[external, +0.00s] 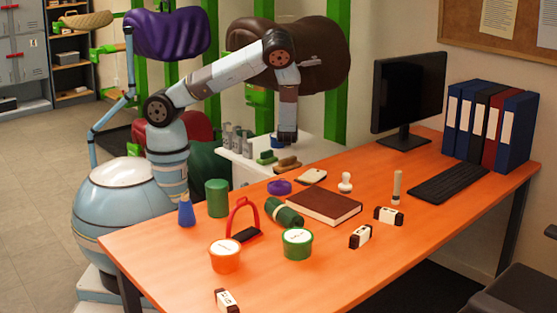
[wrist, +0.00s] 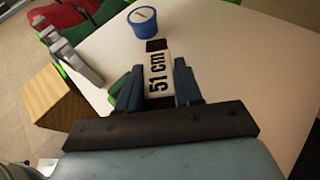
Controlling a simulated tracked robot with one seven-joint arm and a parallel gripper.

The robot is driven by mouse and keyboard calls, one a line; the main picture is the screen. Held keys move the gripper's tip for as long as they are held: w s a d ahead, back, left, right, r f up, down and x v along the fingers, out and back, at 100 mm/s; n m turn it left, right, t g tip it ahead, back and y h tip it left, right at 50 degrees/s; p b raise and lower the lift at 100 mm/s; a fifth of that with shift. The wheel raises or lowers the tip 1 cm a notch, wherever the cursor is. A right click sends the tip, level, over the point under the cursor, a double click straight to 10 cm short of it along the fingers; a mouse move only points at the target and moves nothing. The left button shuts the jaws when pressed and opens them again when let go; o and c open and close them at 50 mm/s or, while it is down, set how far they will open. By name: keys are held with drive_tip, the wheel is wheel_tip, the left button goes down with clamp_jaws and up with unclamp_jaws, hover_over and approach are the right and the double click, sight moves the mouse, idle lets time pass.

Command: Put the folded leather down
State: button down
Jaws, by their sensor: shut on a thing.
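My gripper (wrist: 157,82) is shut on the folded leather (wrist: 158,68), a small dark piece with a white band reading "51 cm". The blue fingers press on its two sides, and its dark far end shows beyond the band. In the external view my gripper (external: 287,138) points down over the white side table (external: 238,160) behind the desk. The held piece cannot be made out there. Whether it touches the table top is unclear.
A blue tub (wrist: 145,24) stands beyond the held piece. The table top right of my gripper is bare. The orange desk (external: 330,255) holds several banded pieces.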

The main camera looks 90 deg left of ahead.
drive_tip(key=shift+w+a+f, duration=0.1)
drive_tip(key=shift+w+a, duration=0.05)
drive_tip(key=shift+w, duration=0.2)
drive_tip(key=w+a+f, duration=0.2)
drive_tip(key=w+f, duration=0.1)
drive_tip(key=w+a+f, duration=0.2)
drive_tip(key=w, duration=0.2)
drive_tip(key=w+a+f, duration=0.2)
drive_tip(key=w+f, duration=0.1)
drive_tip(key=w, duration=0.1)
drive_tip(key=shift+a+f, duration=0.15)
drive_tip(key=shift+f, duration=0.2)
drive_tip(key=shift+w+a+f, duration=0.25)
drive_tip(key=shift+w+f, duration=0.15)
drive_tip(key=shift+f, duration=0.15)
drive_tip(key=shift+w+f, duration=0.1)
drive_tip(key=shift+f, duration=1.45)
drive_tip(key=c, duration=0.7)
unclamp_jaws()
drive_tip(key=shift+c, duration=0.2)
